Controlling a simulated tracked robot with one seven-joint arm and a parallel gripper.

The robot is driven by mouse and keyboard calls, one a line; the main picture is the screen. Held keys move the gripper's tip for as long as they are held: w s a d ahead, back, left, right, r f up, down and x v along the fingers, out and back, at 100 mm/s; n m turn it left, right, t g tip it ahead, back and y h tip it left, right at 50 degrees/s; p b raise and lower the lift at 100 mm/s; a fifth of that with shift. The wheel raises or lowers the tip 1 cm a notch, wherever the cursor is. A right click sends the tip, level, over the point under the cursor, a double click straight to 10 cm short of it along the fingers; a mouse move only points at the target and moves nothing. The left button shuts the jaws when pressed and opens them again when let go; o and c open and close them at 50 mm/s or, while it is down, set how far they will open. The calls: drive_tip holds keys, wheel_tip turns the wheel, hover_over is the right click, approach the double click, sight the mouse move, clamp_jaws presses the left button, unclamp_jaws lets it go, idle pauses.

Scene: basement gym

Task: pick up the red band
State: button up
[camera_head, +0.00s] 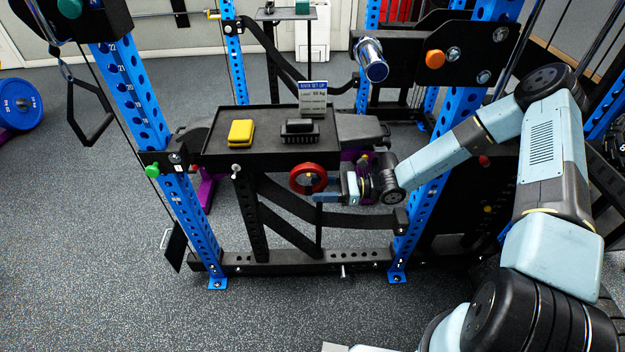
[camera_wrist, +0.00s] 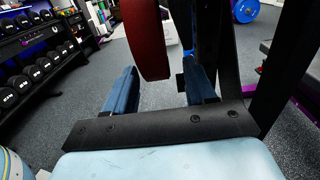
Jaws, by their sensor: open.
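The red band (camera_head: 308,178) shows in the head view as a red ring with a dark centre, just below the front edge of the black tray on the blue rack. What holds it up is not clear. My gripper (camera_head: 323,196) is just right of the band and slightly below it, with its jaws open. In the wrist view a red curved piece, which looks like the band (camera_wrist: 146,38), stands upright at the top. There it appears above the gap between the two blue fingers of my gripper (camera_wrist: 160,75). Whether they touch cannot be told.
The black tray (camera_head: 263,152) carries a yellow block (camera_head: 241,133), a black brush-like object (camera_head: 299,131) and a small sign (camera_head: 313,99). Blue uprights (camera_head: 187,215) flank it. A black strap (camera_head: 330,218) hangs below. A dumbbell rack (camera_wrist: 40,60) shows left in the wrist view.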

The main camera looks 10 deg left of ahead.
sight(315, 188)
drive_tip(key=x, duration=0.3)
drive_tip(key=shift+a, duration=0.25)
drive_tip(key=shift+c, duration=0.2)
clamp_jaws()
